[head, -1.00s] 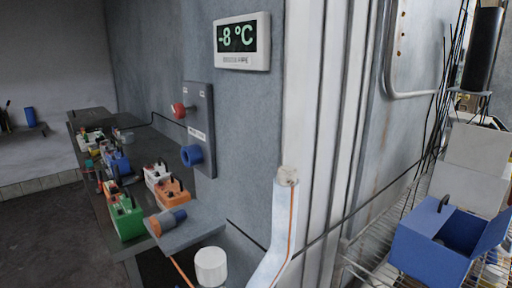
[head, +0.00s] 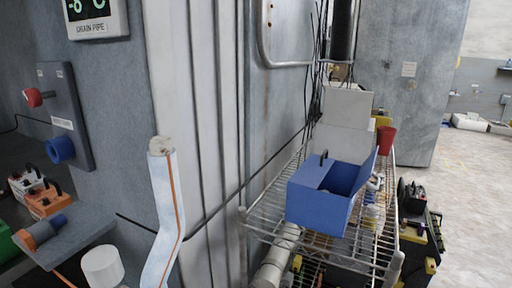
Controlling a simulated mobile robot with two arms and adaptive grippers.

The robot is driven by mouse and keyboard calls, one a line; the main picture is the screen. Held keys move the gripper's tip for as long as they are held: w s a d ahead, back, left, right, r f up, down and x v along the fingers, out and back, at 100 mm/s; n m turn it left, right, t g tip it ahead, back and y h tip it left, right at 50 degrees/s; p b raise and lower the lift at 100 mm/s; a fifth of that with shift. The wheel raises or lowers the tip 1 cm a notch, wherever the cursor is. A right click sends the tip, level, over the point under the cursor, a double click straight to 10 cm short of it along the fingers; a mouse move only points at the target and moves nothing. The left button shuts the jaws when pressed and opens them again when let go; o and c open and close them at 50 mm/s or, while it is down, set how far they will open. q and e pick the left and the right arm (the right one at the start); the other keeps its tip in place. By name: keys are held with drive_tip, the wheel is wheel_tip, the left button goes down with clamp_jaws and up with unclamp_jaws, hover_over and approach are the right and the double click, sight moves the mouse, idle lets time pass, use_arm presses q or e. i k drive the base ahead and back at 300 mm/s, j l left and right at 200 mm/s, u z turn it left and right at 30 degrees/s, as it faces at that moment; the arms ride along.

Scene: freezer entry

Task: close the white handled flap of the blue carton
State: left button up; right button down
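The blue carton (head: 318,208) sits on a wire shelf right of centre in the head view. Its white flap (head: 343,125) stands open and upright at the back, with a crease across it. A blue flap with a black handle (head: 323,157) covers the left part of the top. Another blue flap (head: 364,171) sticks up on the right side. The dark inside shows between them. I cannot make out a handle on the white flap. Neither of my grippers is in view.
The wire shelf (head: 262,226) has small items right of the carton and a red cup (head: 386,139) behind it. Black rods (head: 319,60) rise behind the carton. Open floor (head: 470,200) lies right.

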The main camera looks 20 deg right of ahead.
sight(366, 172)
drive_tip(key=l+z, duration=0.2)
drive_tip(key=l, duration=0.35)
drive_tip(key=l+z, duration=0.2)
drive_tip(key=l, duration=0.35)
drive_tip(key=i+l+z, duration=0.2)
drive_tip(key=l, duration=0.35)
drive_tip(key=k, duration=0.1)
